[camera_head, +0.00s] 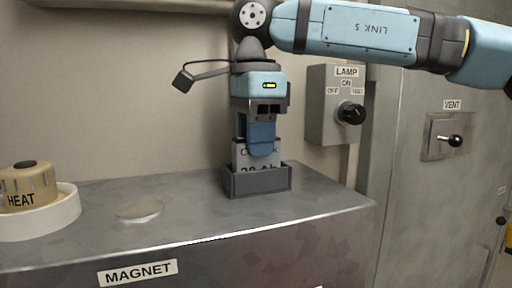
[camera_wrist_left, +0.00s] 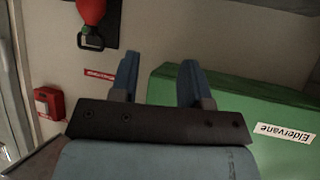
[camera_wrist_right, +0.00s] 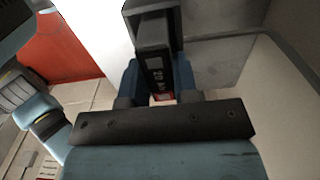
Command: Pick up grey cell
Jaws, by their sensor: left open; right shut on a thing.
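The grey cell (camera_head: 242,158), with dark lettering partly reading "20 Ah", stands upright in a dark grey open-topped holder (camera_head: 258,183) on a metal cabinet top. My right gripper (camera_head: 261,150) comes down from above and is shut on the cell's upper part. The holder's walls hide the cell's lower end. In the right wrist view the cell (camera_wrist_right: 155,66) is between the blue fingers, with the holder (camera_wrist_right: 150,32) around its far end. My left gripper (camera_wrist_left: 158,82) shows only in the left wrist view, open and empty.
The cabinet top (camera_head: 185,205) has a flat round disc (camera_head: 139,210) and a HEAT knob (camera_head: 27,187) at left. A LAMP switch box (camera_head: 332,105) is behind, right of my right gripper. A VENT lever (camera_head: 450,140) is farther right. A green Eldervane panel (camera_wrist_left: 240,110) is near my left gripper.

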